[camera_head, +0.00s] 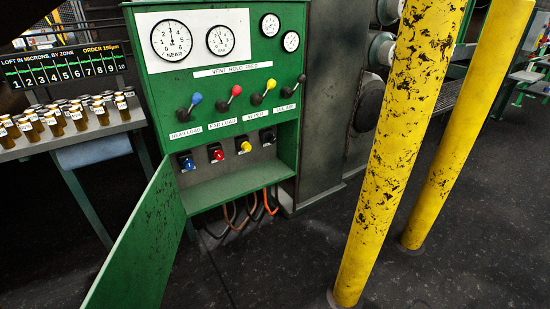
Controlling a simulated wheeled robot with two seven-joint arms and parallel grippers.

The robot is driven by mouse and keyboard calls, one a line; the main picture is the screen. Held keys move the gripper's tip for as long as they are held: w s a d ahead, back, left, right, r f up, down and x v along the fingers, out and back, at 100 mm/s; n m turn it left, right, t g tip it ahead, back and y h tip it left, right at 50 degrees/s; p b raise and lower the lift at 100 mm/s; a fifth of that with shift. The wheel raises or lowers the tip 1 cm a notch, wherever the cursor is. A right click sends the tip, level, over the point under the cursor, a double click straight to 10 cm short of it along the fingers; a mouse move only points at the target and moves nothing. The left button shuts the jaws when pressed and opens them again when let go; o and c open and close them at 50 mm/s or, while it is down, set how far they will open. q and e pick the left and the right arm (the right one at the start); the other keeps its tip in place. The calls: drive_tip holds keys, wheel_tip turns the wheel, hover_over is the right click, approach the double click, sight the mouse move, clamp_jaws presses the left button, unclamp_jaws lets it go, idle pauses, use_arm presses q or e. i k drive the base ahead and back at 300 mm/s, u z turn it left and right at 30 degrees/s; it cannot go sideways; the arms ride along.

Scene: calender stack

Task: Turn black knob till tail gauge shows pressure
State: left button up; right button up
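A green control cabinet (215,107) stands at the centre-left. A row of levers has blue, red and yellow balls, and a black-ball lever (301,79) at the right end. In the recess below is a row of small knobs, with the black knob (268,137) at the right end, past the yellow knob (244,147). Two large gauges are at the upper left of the panel. Two small gauges, an upper one (270,25) and a lower one (290,41), are at the upper right; their lettering is too small to read. Neither gripper is in view.
A green door (143,243) hangs open at the cabinet's lower left. Two scuffed yellow posts, near (393,150) and far (468,120), stand to the right. A bench (95,132) with several labelled jars is at left. Hoses hang below the cabinet. Floor in front is clear.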

sight(270, 139)
drive_tip(key=u, duration=0.05)
drive_tip(key=k, duration=0.35)
drive_tip(key=z, duration=1.05)
drive_tip(key=i, duration=0.65)
drive_tip(key=z, duration=0.55)
drive_tip(key=i, duration=0.75)
drive_tip(key=u, duration=0.85)
drive_tip(key=i, duration=0.5)
drive_tip(key=u, duration=0.45)
